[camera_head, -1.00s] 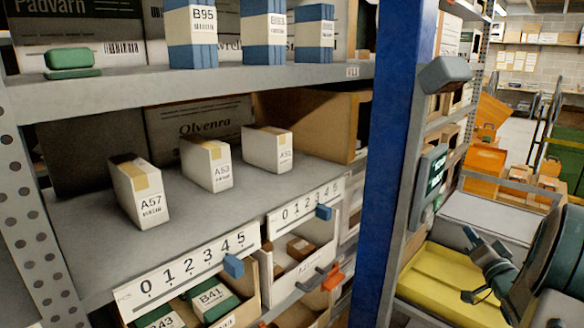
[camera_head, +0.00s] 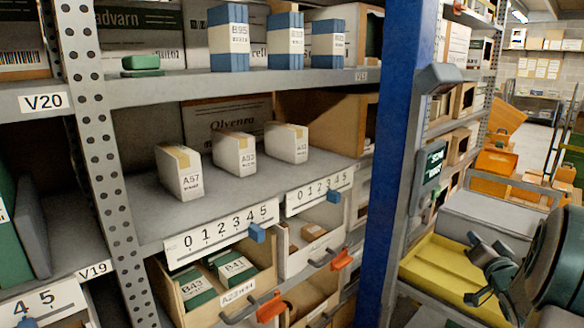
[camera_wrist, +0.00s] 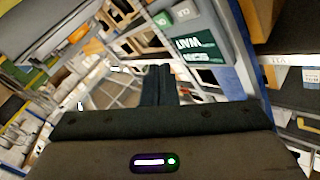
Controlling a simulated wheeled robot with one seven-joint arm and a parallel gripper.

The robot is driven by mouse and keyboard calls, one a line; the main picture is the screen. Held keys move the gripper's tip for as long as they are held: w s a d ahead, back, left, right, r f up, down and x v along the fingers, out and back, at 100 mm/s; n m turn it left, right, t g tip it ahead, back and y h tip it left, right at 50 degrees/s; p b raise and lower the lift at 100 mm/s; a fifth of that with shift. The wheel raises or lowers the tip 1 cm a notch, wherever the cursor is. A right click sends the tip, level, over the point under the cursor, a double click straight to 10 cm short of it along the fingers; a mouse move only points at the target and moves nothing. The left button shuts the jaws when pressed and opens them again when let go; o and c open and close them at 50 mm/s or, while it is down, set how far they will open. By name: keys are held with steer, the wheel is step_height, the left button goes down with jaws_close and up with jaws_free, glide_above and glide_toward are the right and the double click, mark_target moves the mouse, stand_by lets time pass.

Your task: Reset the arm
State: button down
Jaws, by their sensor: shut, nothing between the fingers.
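My gripper (camera_wrist: 158,82) is in the wrist view, its two dark fingers together with nothing between them. It points out over open space, apart from the shelves. In the head view part of my arm (camera_head: 545,262) is at the right edge, in front of a yellow tray (camera_head: 440,270).
A rack at left holds white boxes (camera_head: 233,154), blue boxes (camera_head: 229,38) and open bins with green boxes (camera_head: 237,269). A blue post (camera_head: 393,150) stands between the rack and my arm. A dark-green screen (camera_head: 431,166) is mounted beside the post. Orange crates (camera_head: 497,162) are farther back.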

steer(key=s+a+f+n+g+h, duration=0.1)
steer(key=s+a+g, duration=0.15)
steer(key=a, duration=0.45)
steer(key=s+a+n+g, duration=0.1)
steer(key=a+g, duration=0.3)
steer(key=a, duration=0.3)
steer(key=s+a+f+n+g+y, duration=0.2)
steer(key=s+a+n+g, duration=0.1)
steer(key=s+a, duration=0.6)
steer(key=s+a+f+n+g+y, duration=0.1)
steer(key=s+a+f+n+g, duration=0.1)
steer(key=s+a+g, duration=0.3)
steer(key=s+a+f, duration=0.1)
steer(key=s+a, duration=0.3)
steer(key=s, duration=0.4)
steer(key=shift+s+a+n+y, duration=0.15)
steer(key=shift+a+n+y, duration=0.25)
steer(key=shift+g, duration=0.25)
